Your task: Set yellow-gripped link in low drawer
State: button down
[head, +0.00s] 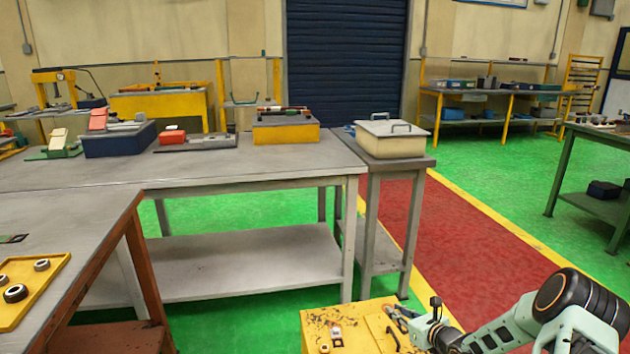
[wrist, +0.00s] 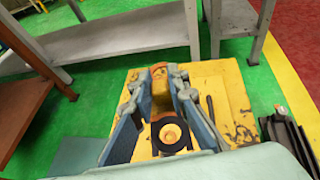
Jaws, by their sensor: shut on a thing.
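My gripper (wrist: 158,78) is shut on a yellow-and-black piece (wrist: 160,92), which looks like the yellow-gripped link. A round black ring with a pale yellow centre (wrist: 170,135) shows at its near end, between the fingers. In the head view my gripper (head: 437,308) is at the bottom right, beside a worn yellow cabinet (head: 318,320); the held piece cannot be made out there. In the wrist view the cabinet's yellow top (wrist: 225,95) lies behind and below the fingers. The gap between them cannot be judged. No drawer can be made out in either view.
Small items (head: 336,335) and a dark tool (head: 400,312) lie on the cabinet. A grey workbench (head: 250,186) with a low shelf (head: 240,262) stands behind it. A lidded cream box (head: 390,143) sits on a narrow stand. The red floor lane (head: 470,250) at right is clear.

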jog(key=s+a+r+n+g+y, duration=0.1)
jog(key=s+a+r+n+y, duration=0.15)
jog(key=r, duration=0.45)
jog(key=s+a+r+n+g+y, duration=0.1)
jog(key=s+a+r, duration=0.1)
jog(key=s+r, duration=0.35)
jog(key=s+a+r+n+g+y, duration=0.25)
jog(key=s+a+r, duration=0.45)
jog(key=s+r, duration=0.5)
notch_tip(320, 180, up, 19)
jog(key=s+p, duration=0.1)
jog(key=p, duration=2.6)
jog(key=shift+r+p, duration=0.2)
jog(key=shift+p, duration=0.15)
jog(key=shift+s, duration=0.1)
jog(key=shift+a, duration=0.1)
